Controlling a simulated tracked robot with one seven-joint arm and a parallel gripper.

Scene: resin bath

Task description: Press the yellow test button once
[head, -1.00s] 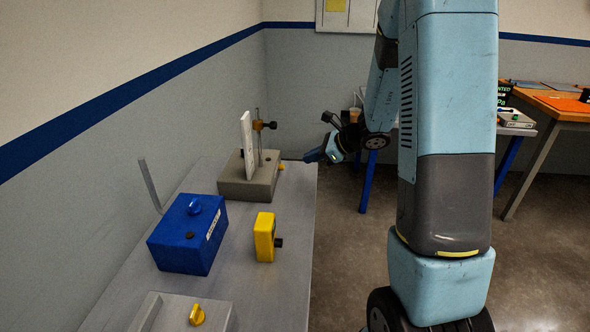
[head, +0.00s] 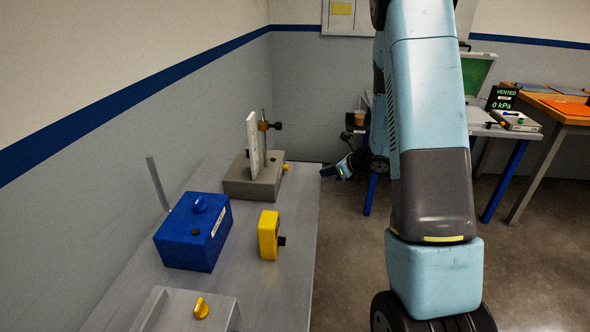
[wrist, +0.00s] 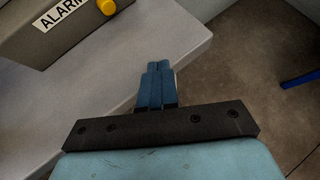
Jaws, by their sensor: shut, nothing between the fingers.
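The yellow test button (head: 286,167) sticks out of the right side of a grey-brown box (head: 262,184) at the far end of the bench. In the wrist view the button (wrist: 106,6) is at the top edge, partly cut off, on the box (wrist: 55,30) with a label reading "ALARM", its end cut off. My gripper (head: 325,171) is to the right of the button in the head view, by the bench's edge and apart from it. In the wrist view my gripper (wrist: 158,66) has its blue fingers together and empty, below and right of the button.
A white upright panel (head: 253,145) and a post with a clamp stand on the box. A blue box (head: 190,240), a yellow block (head: 268,235) and a grey unit with a yellow knob (head: 201,308) sit nearer on the bench. Open floor lies right of the bench.

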